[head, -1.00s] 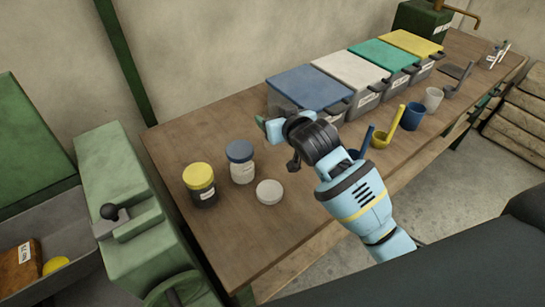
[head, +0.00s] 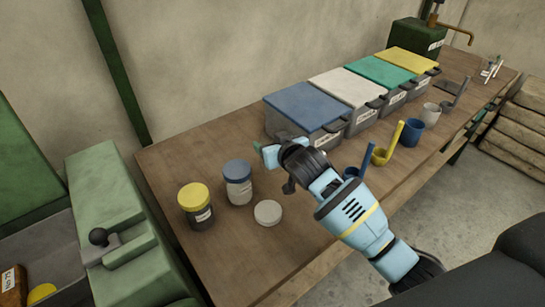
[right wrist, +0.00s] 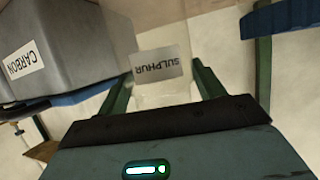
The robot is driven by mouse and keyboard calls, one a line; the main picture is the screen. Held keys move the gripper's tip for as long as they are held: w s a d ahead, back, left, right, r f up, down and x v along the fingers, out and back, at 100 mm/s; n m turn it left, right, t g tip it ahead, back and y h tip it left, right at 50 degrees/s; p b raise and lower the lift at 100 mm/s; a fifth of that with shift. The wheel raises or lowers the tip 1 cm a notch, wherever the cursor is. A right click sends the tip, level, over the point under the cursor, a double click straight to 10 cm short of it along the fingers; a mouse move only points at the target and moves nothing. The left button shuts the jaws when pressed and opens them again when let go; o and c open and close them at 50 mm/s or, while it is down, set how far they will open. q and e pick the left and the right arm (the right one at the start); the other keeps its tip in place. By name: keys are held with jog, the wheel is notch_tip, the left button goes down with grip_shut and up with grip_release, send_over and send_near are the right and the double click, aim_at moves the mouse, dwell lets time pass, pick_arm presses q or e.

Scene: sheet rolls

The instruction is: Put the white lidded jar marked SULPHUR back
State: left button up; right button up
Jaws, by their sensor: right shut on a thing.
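My right gripper (right wrist: 165,88) is shut on a pale jar (right wrist: 158,94) whose label reads SULPHUR, upside down in the right wrist view. The jar sits between the two green fingers, and I cannot make out its lid. In the head view my right gripper (head: 268,152) is over the bench, at the near left of the blue-lidded bin, and the held jar is hidden. A low white round lid (head: 268,212) lies on the bench nearer the front. My left gripper is not in view.
A yellow-lidded jar (head: 196,206) and a blue-lidded jar (head: 238,182) stand on the bench's left part (head: 200,160). The blue-lidded bin (head: 306,106), labelled CARBON in the wrist view (right wrist: 60,55), is close to the gripper. Several bins, scoops and cups line the right.

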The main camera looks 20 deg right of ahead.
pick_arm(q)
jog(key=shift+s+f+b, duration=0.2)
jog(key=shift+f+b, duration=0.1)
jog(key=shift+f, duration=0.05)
pick_arm(e)
jog(key=shift+f, duration=2.4)
jog(key=shift+f, duration=0.15)
jog(key=o, duration=1.3)
jog(key=shift+r, duration=0.2)
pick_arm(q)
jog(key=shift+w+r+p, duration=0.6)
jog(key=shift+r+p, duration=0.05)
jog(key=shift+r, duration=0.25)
pick_arm(e)
jog(key=shift+v, duration=6)
